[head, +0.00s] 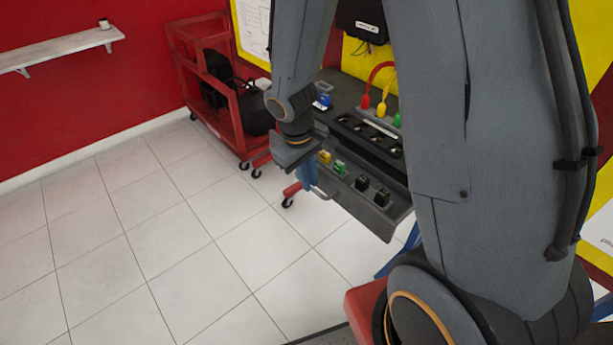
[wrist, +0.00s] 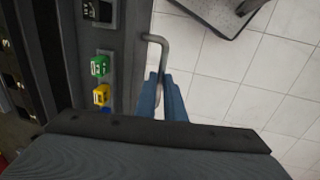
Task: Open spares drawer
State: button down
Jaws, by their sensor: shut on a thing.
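The grey spares drawer (head: 381,220) stands out from the dark bench unit in the head view. In it sit yellow and green parts at the left and black parts (head: 371,190) at the right. Its bar handle (head: 322,193) is on the front; the handle also shows in the wrist view (wrist: 158,42). My gripper (head: 308,187) is at the handle's left part. In the wrist view, the blue fingers of my gripper (wrist: 163,95) are shut on the handle bar. The far end of the handle is hidden by my gripper.
A red cart (head: 243,117) with black items stands at the back left. The bench top carries sockets and a red cable (head: 377,72). My arm hides much of the right side. The tiled floor (head: 170,230) in front of the drawer is clear.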

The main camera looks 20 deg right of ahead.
jog(key=c, duration=1.8)
grip_release()
jog(key=shift+c, duration=0.2)
notch_tip(320, 180, up, 8)
jog(key=a, duration=0.1)
jog(key=shift+s+a+f, duration=0.15)
jog(key=shift+s+a, duration=0.05)
jog(key=shift+s, duration=0.05)
jog(key=s+d+r+m+y, duration=0.1)
jog(key=s+m, duration=0.3)
jog(key=s, duration=0.5)
jog(key=shift+s+d+r+m+y, duration=0.15)
jog(key=shift+d+r+m+y, duration=0.15)
jog(key=shift+d+y, duration=0.2)
